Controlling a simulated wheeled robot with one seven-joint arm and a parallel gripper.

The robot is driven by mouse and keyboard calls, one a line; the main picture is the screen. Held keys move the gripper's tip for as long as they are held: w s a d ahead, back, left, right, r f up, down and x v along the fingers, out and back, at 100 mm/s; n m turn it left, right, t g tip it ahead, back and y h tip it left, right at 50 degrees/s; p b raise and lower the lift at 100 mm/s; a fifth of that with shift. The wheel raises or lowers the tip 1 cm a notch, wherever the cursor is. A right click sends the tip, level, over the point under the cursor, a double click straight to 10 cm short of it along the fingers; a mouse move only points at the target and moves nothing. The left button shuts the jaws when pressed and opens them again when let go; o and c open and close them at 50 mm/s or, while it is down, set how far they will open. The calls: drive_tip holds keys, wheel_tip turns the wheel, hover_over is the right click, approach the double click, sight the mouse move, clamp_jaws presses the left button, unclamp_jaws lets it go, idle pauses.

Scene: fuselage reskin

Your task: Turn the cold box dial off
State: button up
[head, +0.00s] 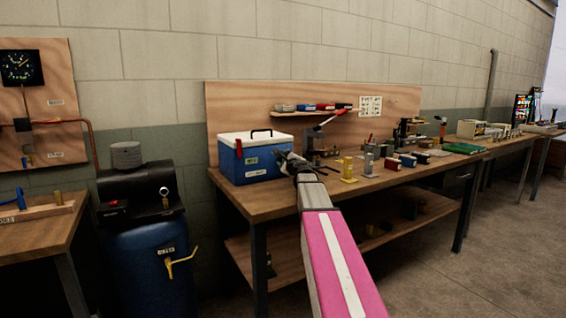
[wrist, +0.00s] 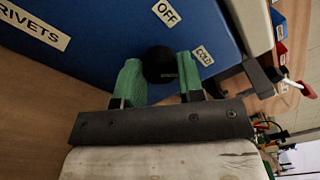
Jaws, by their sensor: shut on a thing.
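The cold box (head: 255,160) is blue with a white lid and a black handle, on the left part of the workbench. In the wrist view its blue face (wrist: 100,45) carries labels reading RIVETS, OFF (wrist: 166,13) and COLD (wrist: 204,56). The black round dial (wrist: 160,64) sits on that face near the OFF and COLD labels. My gripper (wrist: 161,75) has green fingers, one on each side of the dial, and is shut on it.
The workbench (head: 285,205) holds a yellow stand (head: 348,170) and several small tools to the right of the box. A wooden backboard (head: 225,105) stands behind it. A blue tank (head: 155,265) is at the left. Floor at the right is clear.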

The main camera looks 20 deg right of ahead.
drive_tip(key=n, duration=0.4)
drive_tip(key=shift+f, duration=0.1)
drive_tip(key=n, duration=0.4)
drive_tip(key=shift+n, duration=0.4)
drive_tip(key=n, duration=0.4)
drive_tip(key=shift+n+y, duration=0.3)
drive_tip(key=shift+f+n, duration=0.1)
drive_tip(key=shift+n, duration=2.1)
drive_tip(key=o, duration=0.9)
drive_tip(key=v, duration=1.1)
drive_tip(key=shift+w+d+f, duration=0.1)
drive_tip(key=shift+f, duration=0.1)
